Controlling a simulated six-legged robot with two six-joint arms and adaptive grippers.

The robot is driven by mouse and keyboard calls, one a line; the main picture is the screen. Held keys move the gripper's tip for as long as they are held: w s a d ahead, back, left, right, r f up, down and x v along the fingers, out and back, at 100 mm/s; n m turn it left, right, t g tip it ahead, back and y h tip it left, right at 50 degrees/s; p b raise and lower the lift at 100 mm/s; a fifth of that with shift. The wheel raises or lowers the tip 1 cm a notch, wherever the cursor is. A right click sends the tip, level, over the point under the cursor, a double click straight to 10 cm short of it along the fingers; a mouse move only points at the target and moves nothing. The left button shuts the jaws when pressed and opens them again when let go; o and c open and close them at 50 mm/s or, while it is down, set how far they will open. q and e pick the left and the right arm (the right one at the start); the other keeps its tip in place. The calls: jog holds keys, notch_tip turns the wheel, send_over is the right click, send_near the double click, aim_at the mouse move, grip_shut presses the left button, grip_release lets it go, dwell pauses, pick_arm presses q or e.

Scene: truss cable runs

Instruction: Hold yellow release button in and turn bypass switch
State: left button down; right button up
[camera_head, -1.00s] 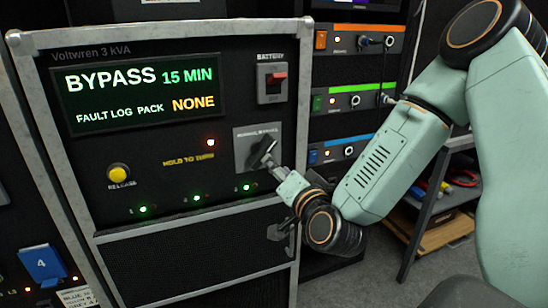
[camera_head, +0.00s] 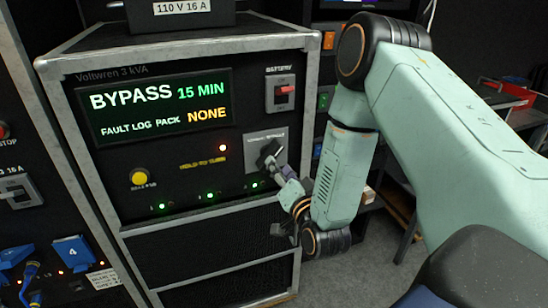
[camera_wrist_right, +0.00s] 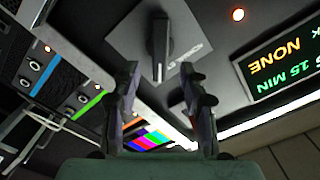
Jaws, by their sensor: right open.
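The yellow release button (camera_head: 139,178) is at the lower left of the black Voltwren panel, with no gripper on it. The bypass switch (camera_head: 268,154) is a dark knob on a grey plate at the panel's right. In the right wrist view the knob (camera_wrist_right: 160,38) points along the picture's vertical. My right gripper (camera_head: 277,173) is just below and in front of the knob. In the wrist view its fingers (camera_wrist_right: 162,78) are spread, with the knob ahead of the gap and no clear contact. My left gripper is out of view.
The display (camera_head: 155,106) reads BYPASS 15 MIN, FAULT LOG PACK NONE. A red battery switch (camera_head: 282,90) sits above the bypass switch. Blue connectors (camera_head: 72,252) are at lower left.

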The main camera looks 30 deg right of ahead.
aim_at(269, 155)
jog(key=shift+x, duration=2.6)
jog(key=shift+c, duration=0.5)
grip_shut()
